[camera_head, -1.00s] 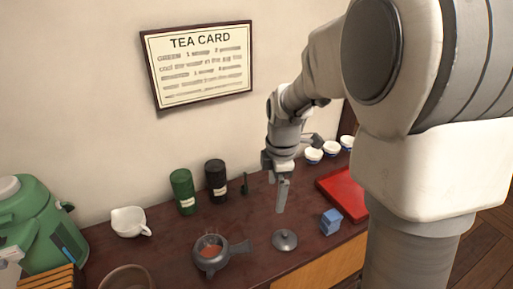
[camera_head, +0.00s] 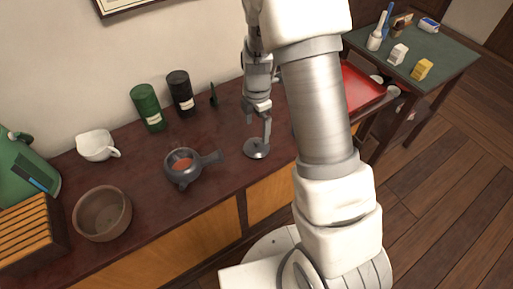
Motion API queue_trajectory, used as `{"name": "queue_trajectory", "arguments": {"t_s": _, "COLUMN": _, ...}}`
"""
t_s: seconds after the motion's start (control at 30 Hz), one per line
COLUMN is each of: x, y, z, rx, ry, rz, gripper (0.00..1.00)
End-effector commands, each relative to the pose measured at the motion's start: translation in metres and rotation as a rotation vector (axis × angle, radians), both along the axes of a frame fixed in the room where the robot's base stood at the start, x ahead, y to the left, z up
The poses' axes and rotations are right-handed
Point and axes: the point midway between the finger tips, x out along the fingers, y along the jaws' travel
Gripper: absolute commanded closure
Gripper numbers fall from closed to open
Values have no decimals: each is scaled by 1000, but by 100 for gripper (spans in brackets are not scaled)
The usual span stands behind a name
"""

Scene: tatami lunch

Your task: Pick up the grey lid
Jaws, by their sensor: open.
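The grey lid (camera_head: 256,149) is a small round disc with a knob, lying flat on the dark red-brown counter to the right of the grey teapot (camera_head: 184,166). The teapot is uncovered, shows reddish-brown contents and has a side handle pointing right towards the lid. My gripper (camera_head: 266,136) points down right at the lid, with a finger reaching down to the lid's knob area. It is open. Whether it touches the lid cannot be told, and the second finger is hard to make out.
Green (camera_head: 148,108) and black (camera_head: 180,94) canisters stand behind the teapot. A white pitcher (camera_head: 96,146), a brown bowl (camera_head: 102,214) and a slatted wooden box (camera_head: 27,228) are on the left. A red tray (camera_head: 361,88) lies right, and a green-topped table (camera_head: 440,62) stands beyond. My arm hides some of the counter.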

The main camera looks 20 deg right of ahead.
Motion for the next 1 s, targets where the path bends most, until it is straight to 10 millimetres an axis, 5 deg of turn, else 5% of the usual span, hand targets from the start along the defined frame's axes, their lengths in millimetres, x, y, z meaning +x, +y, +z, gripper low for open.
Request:
{"name": "queue_trajectory", "arguments": {"t_s": 0.53, "x": -5, "y": 3, "z": -62, "rx": -1, "ry": 2, "rz": -1, "gripper": 0}}
{"name": "queue_trajectory", "arguments": {"t_s": 0.87, "x": -4, "y": 3, "z": -68, "rx": -1, "ry": -1, "rz": -1, "gripper": 0}}
{"name": "queue_trajectory", "arguments": {"t_s": 1.0, "x": -4, "y": 3, "z": -68, "rx": -1, "ry": -1, "rz": -1, "gripper": 23}}
